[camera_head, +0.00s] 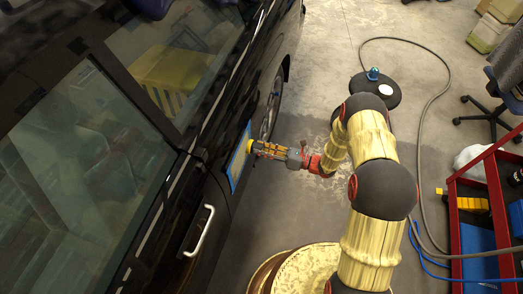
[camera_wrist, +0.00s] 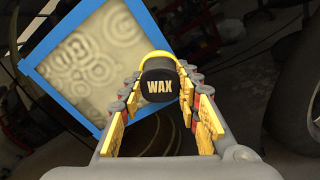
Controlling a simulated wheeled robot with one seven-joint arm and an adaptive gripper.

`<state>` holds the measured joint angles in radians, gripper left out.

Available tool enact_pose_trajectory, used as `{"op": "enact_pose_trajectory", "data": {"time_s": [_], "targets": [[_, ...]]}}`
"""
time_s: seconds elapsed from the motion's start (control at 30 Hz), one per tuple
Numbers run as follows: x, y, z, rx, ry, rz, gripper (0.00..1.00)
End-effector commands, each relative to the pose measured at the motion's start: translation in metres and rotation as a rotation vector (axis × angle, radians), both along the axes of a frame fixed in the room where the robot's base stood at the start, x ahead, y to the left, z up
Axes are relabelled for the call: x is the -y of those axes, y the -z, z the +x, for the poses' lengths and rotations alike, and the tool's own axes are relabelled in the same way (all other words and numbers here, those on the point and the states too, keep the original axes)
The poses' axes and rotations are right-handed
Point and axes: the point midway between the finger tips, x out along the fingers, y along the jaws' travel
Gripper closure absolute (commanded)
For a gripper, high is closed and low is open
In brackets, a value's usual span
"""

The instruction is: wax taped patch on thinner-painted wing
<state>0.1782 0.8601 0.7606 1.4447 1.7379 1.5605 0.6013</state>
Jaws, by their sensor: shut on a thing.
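The wax applicator (camera_wrist: 159,84) is a black round-ended piece marked WAX with a yellow pad (camera_wrist: 150,57) at its far end. My gripper (camera_wrist: 160,90) is shut on it, with a finger on either side. The taped patch (camera_wrist: 100,55) is a pale, swirl-marked square inside a blue tape border (camera_wrist: 52,40), tilted in the wrist view. In the head view, my gripper (camera_head: 284,152) reaches left to the patch's blue border (camera_head: 236,180) on the dark car's side. The yellow pad is at the patch's right edge there; I cannot tell whether it touches. The applicator covers part of the patch's lower right.
The dark car fills the left, with a silver door handle (camera_head: 199,231) standing out near the patch. A red cart (camera_head: 483,228) with a blue panel stands at right. A grey hose (camera_head: 425,120) curves across the floor. A wheeled chair (camera_head: 495,112) is farther back.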

Motion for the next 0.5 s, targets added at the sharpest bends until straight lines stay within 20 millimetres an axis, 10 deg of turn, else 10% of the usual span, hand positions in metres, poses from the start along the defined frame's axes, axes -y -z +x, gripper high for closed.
{"op": "enact_pose_trajectory", "data": {"time_s": [0.5], "targets": [[0.035,0.0,-0.012,0.0,0.002,0.0,0.92]]}}
